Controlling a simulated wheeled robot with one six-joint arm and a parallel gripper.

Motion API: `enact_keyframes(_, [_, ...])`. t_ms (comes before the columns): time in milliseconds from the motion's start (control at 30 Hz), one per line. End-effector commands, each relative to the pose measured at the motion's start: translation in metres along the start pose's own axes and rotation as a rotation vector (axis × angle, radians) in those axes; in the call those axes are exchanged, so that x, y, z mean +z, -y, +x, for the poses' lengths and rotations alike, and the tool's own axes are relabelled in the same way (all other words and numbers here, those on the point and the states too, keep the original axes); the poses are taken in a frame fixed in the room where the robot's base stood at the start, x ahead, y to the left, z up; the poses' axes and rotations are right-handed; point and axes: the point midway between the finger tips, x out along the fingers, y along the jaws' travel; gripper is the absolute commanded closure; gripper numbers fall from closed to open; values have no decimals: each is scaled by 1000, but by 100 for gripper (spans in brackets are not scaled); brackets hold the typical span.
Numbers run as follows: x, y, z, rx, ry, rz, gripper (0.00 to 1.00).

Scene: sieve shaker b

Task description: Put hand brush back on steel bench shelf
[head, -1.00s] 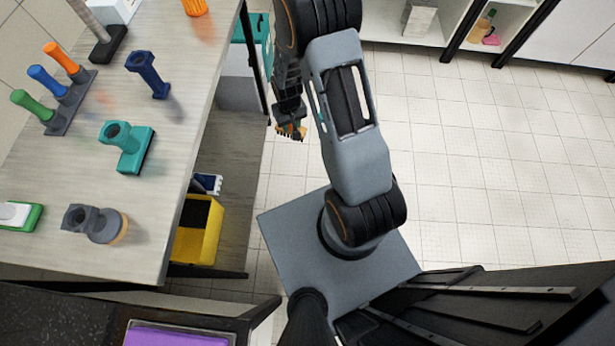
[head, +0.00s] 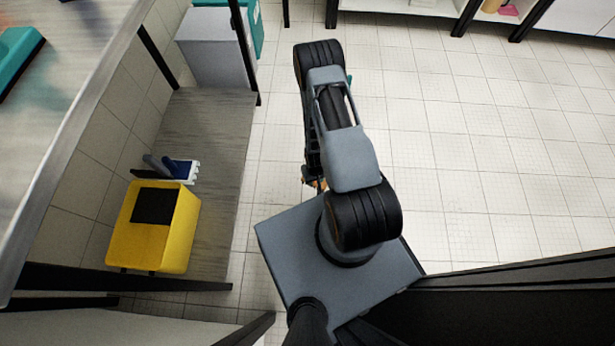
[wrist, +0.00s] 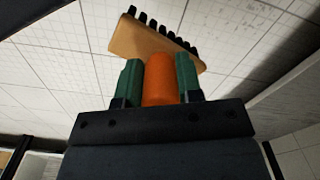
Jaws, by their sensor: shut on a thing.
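In the wrist view my gripper (wrist: 160,82) is shut on the orange handle of the hand brush (wrist: 160,75). The brush has a tan block with a row of dark bristle tufts, pointing away from the gripper. In the head view the gripper is mostly hidden beneath my arm; a bit of orange shows at the arm's left edge. The steel bench's lower shelf (head: 222,130) is at the left, below the bench top (head: 70,95). The held brush is over the floor, to the right of the shelf and apart from it.
A grey box (head: 212,50) is at the far end. The shelf between them is clear. A dark bench leg (head: 243,50) stands at the shelf's far corner.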

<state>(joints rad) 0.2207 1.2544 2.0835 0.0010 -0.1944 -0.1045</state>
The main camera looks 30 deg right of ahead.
Motion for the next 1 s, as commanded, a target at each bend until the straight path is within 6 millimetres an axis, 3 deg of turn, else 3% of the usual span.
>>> enact_keyframes(33, [2, -1, 12, 0, 1, 2, 88])
enact_keyframes(167, [-5, -3, 24, 0, -3, 4, 88])
enact_keyframes(500, [-84, -13, 64, 1, -5, 4, 88])
enact_keyframes(600, [-99, -14, 83, 0, -1, 4, 88])
enact_keyframes(800, [-120, -17, 105, 0, 0, 4, 88])
enact_keyframes(1000, [-127, -18, 111, 0, 0, 4, 88])
